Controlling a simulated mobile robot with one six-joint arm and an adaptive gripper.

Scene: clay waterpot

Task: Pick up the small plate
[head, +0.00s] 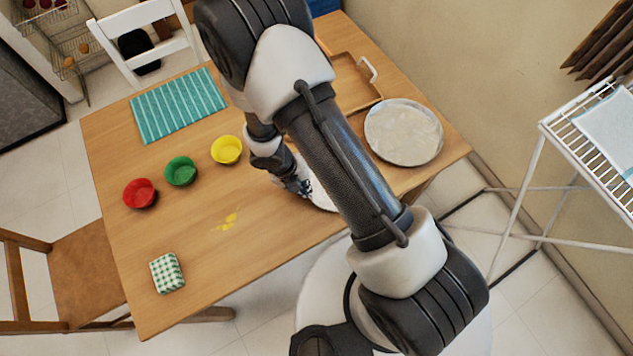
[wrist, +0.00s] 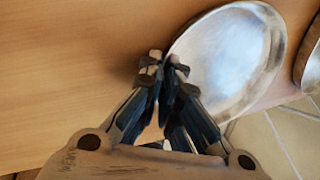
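The small plate is a round, shiny, silvery disc, mostly hidden behind my arm in the head view, where a pale strip of it (head: 320,192) shows near the table's front edge. It shows large in the wrist view (wrist: 232,55), right of the fingertips. My gripper (head: 303,187) is low at the plate's left side. In the wrist view my gripper's (wrist: 164,68) fingertips are close together at the plate's left rim, with a narrow gap between them. I cannot tell whether they grip the rim.
A larger round plate (head: 403,132) lies to the right, near a wooden tray (head: 352,82). Red (head: 139,193), green (head: 180,171) and yellow (head: 227,150) bowls stand left. A striped mat (head: 178,105) and checkered cloth (head: 167,272) lie on the table. Its front left is mostly clear.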

